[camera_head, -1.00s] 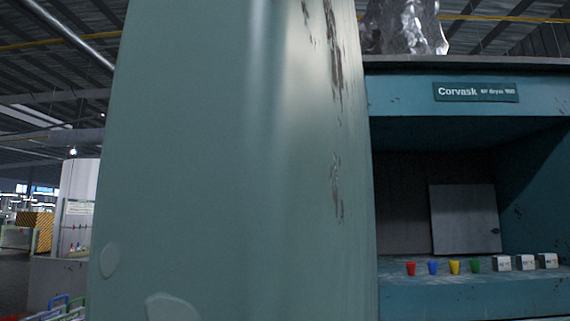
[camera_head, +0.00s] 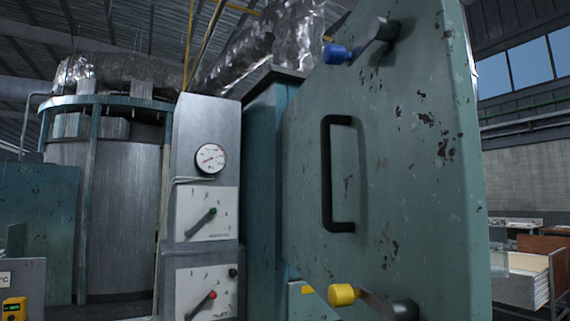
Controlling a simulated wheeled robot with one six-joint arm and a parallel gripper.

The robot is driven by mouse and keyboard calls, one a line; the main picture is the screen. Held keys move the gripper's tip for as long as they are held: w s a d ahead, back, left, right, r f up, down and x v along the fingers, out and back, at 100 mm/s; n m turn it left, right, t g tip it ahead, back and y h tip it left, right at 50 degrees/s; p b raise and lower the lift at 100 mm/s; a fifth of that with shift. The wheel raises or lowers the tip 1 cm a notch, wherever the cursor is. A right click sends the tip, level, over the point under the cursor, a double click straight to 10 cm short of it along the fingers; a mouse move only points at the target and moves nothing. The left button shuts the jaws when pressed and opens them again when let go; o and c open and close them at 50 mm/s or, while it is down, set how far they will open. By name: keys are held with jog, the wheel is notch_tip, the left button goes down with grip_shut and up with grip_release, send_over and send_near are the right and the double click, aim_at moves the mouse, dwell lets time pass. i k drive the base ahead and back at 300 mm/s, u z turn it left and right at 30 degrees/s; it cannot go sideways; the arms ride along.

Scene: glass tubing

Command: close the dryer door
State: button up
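The dryer door (camera_head: 385,160) is a thick teal panel with chipped paint, large at the right of the head view. Its face carries a black upright bar handle (camera_head: 329,175), a latch lever with a blue knob (camera_head: 338,54) at the top and one with a yellow knob (camera_head: 342,294) at the bottom. The door stands out at an angle from the teal dryer body (camera_head: 262,170) behind it, so it looks open. The dryer's inside is hidden from here. My gripper is not in view.
A grey control column (camera_head: 206,130) with a pressure gauge (camera_head: 210,158) and two dial panels stands left of the dryer. A large metal tank (camera_head: 105,200) is farther left. A silver duct (camera_head: 270,45) runs above.

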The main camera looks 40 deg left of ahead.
aim_at(384, 190)
jog(key=u, duration=1.35)
jog(key=i, duration=0.5)
jog(key=k, duration=0.5)
jog(key=z, duration=1.85)
jog(key=k, duration=0.85)
jog(key=u, duration=1.65)
jog(key=i, duration=0.5)
jog(key=z, duration=0.05)
